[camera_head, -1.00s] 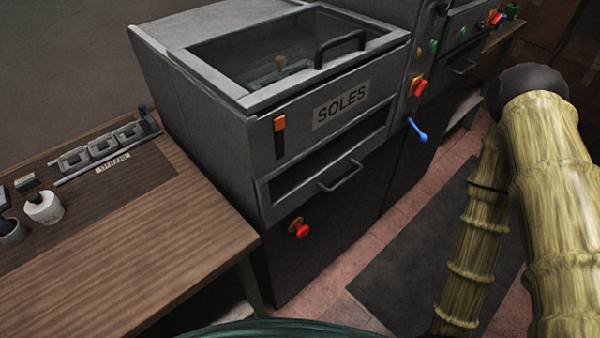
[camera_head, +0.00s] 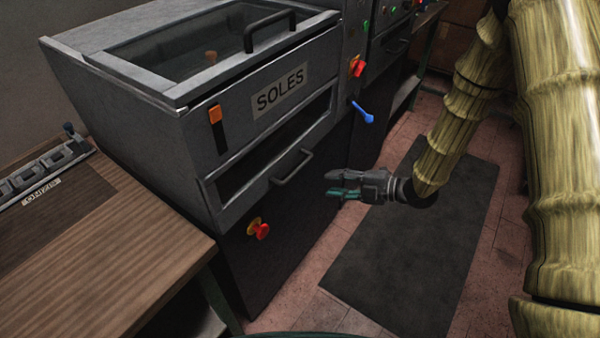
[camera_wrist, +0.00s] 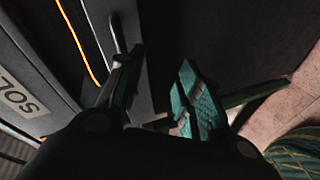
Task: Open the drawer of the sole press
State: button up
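The sole press (camera_head: 150,110) is a grey cabinet with a SOLES label and a glass-topped lid. Its drawer (camera_head: 235,205) is low on the front, below a dark slot, and looks flush with the cabinet. The drawer has a grey bar handle (camera_head: 292,168). My gripper (camera_head: 333,184) is in front of the press, to the right of the handle and apart from it. In the wrist view my gripper (camera_wrist: 162,60) has its teal-padded fingers spread with nothing between them. The handle (camera_wrist: 118,32) shows there beyond the left finger.
A red-and-yellow button (camera_head: 259,229) sits below the drawer. A blue lever (camera_head: 362,112) and a red knob (camera_head: 357,67) are on the machine to the right. A wooden bench (camera_head: 100,255) stands at the left. The dark mat (camera_head: 400,265) on the floor is clear.

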aim_at(302, 168)
notch_tip(302, 168, up, 5)
jog(key=n+g+y, duration=0.2)
jog(key=n, duration=0.4)
jog(key=x, duration=1.1)
jog(key=shift+w+d+p, duration=0.1)
jog(key=shift+w+p, duration=0.15)
jog(key=shift+p, duration=0.1)
grip_shut()
